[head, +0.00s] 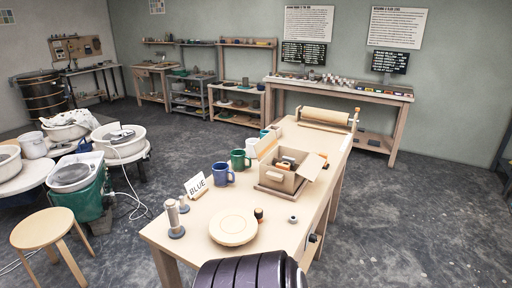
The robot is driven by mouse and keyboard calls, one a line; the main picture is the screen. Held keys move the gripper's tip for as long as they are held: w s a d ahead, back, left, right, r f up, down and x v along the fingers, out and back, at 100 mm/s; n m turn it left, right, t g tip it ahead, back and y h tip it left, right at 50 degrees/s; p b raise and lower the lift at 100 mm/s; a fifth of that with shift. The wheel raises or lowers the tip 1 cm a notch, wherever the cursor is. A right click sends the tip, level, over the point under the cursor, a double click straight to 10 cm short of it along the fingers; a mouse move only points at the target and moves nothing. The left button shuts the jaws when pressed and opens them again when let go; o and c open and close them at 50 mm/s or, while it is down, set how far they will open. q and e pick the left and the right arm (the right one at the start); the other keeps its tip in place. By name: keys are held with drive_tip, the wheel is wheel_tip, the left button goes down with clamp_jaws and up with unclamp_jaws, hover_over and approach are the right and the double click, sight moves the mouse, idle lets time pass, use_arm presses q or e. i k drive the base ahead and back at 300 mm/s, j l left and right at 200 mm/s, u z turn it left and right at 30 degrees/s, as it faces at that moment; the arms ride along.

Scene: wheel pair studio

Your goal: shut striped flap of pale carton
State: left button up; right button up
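The pale carton (284,182) stands on the wooden worktable (325,150), right of the mugs. Its top is open. One flap (267,146) stands up at the back left, and another flap (311,165) sticks out at the right. I cannot make out stripes on either flap at this size. Dark and orange items (288,163) lie inside the carton. Neither of my grippers is in view.
Green and blue mugs (222,174) stand left of the carton. A BLUE sign (197,188), a round pale disc (233,230) and small spools occupy the near end. A slab roller (325,118) sits at the far end. Floor right of the table is clear.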

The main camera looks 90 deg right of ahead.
sight(262, 148)
drive_tip(key=i+z, duration=0.3)
drive_tip(key=z, duration=0.15)
drive_tip(key=i+z, duration=0.3)
drive_tip(key=z, duration=0.2)
drive_tip(key=i+j+z, duration=0.1)
drive_tip(key=i+z, duration=0.15)
drive_tip(key=z, duration=0.2)
drive_tip(key=i+j+z, duration=0.25)
drive_tip(key=z, duration=0.25)
